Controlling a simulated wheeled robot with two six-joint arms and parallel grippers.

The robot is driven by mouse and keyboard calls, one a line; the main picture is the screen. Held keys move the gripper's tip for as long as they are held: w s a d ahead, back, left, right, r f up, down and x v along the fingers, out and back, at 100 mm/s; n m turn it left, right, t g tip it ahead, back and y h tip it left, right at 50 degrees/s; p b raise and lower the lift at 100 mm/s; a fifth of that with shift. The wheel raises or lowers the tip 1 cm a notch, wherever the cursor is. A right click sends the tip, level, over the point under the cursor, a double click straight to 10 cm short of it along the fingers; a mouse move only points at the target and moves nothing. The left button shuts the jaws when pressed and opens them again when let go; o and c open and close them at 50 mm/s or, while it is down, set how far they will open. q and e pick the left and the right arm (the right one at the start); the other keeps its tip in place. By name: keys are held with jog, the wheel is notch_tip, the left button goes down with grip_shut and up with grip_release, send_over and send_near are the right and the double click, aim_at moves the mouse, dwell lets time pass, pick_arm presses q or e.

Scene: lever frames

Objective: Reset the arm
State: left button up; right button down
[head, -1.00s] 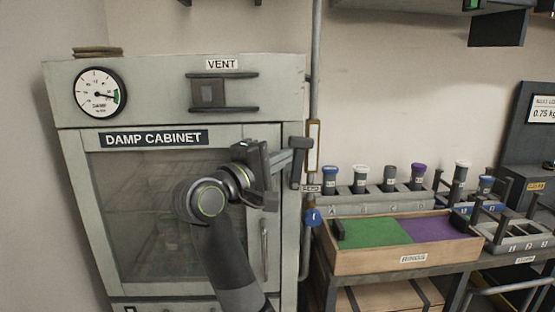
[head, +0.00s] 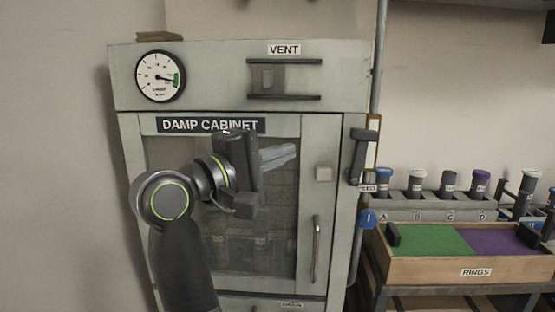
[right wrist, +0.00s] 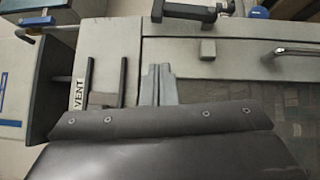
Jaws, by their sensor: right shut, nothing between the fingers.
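My right arm rises in front of the damp cabinet (head: 130,85). My right gripper (head: 290,152) is shut and empty, its grey fingers together and pointing right across the cabinet's front. In the right wrist view the closed fingers (right wrist: 160,85) show against the cabinet front, close to the vent slide. They hold nothing. A dark lever (head: 362,157) by the FEED label stands right of the cabinet, apart from the fingers. It also shows at the top of the right wrist view (right wrist: 183,12). My left gripper is not in view.
The vent slide (head: 267,78) and a round gauge (head: 161,76) are on the cabinet's top panel. The glass door has an upright handle (head: 316,248). On the right, a wooden rings tray (head: 425,270) stands before a rack of capped tubes. The left wall is bare.

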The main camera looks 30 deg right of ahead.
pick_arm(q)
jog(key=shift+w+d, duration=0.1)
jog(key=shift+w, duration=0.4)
